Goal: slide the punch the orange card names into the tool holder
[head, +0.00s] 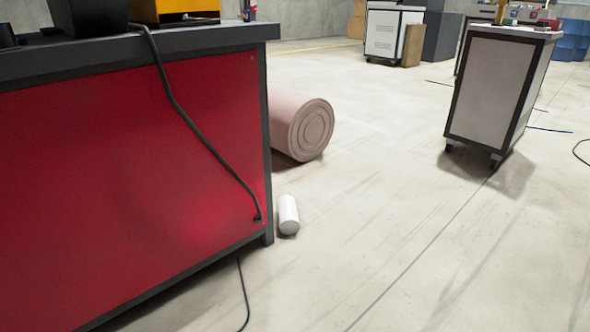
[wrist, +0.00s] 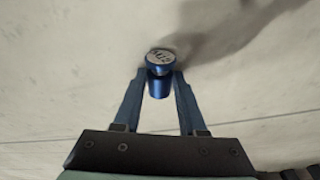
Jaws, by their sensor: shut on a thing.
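My gripper (wrist: 159,74) shows in the wrist view, with its two blue fingers shut on a blue punch (wrist: 159,88). The punch is a short round piece with a wider head, and its pale end face (wrist: 160,56) carries dark marks too small to read for certain. It is held between the fingertips, with only pale floor behind it. My gripper does not show in the head view. I cannot make out the orange card or the tool holder in either view.
A red-sided bench (head: 130,180) fills the left of the head view, with a black cable (head: 190,118) down its side. A pink roll (head: 309,130) and a white cylinder (head: 288,215) lie on the floor. A grey cabinet (head: 495,88) on casters stands right. Floor between is open.

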